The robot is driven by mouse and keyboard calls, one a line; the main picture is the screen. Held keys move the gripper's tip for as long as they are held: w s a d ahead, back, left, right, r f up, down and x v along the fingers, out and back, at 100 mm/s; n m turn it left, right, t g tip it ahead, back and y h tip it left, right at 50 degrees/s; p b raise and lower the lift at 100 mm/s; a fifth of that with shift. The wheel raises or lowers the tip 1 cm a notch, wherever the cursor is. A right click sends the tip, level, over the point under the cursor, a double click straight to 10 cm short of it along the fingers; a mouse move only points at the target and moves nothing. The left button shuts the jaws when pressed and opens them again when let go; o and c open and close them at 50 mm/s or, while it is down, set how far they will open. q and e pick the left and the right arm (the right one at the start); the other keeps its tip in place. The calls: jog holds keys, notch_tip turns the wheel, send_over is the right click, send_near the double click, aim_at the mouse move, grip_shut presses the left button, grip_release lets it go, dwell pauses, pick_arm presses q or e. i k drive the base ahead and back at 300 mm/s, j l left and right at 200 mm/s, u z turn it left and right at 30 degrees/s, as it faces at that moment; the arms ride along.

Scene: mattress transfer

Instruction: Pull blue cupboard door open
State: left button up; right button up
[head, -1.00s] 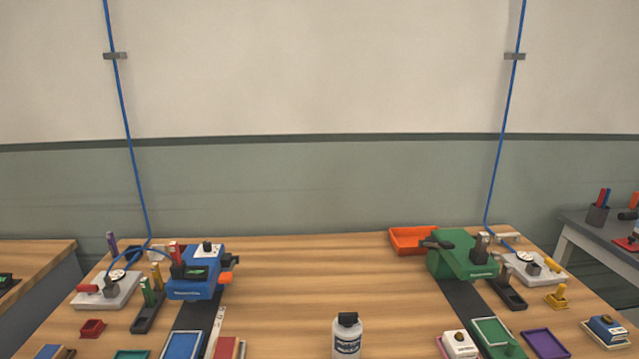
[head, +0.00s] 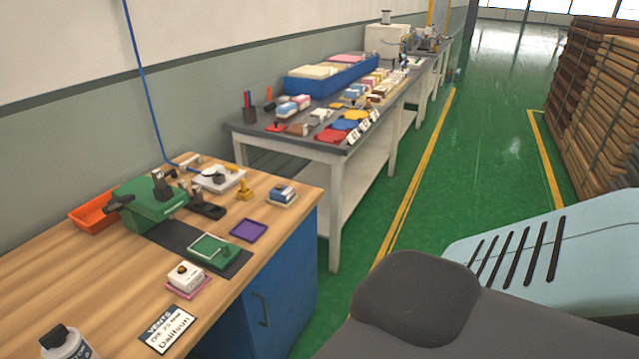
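The blue cupboard door (head: 289,277) is under the right end of the wooden workbench, in the lower middle of the head view. It looks shut and flush with the cupboard front. A dark vertical bar handle (head: 262,309) is on its left part. Neither of my grippers is in view, and nothing is seen touching the handle.
The wooden bench top (head: 45,275) holds a green machine (head: 147,203), an orange tray (head: 92,214), a purple tray (head: 248,230) and a bottle (head: 66,345). A grey table (head: 262,131) stands beyond. Green floor (head: 462,150) with yellow lines is open; stacked brown boards (head: 600,100) stand at right.

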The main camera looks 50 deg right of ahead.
aim_at(274, 306)
jog(key=z, duration=1.3)
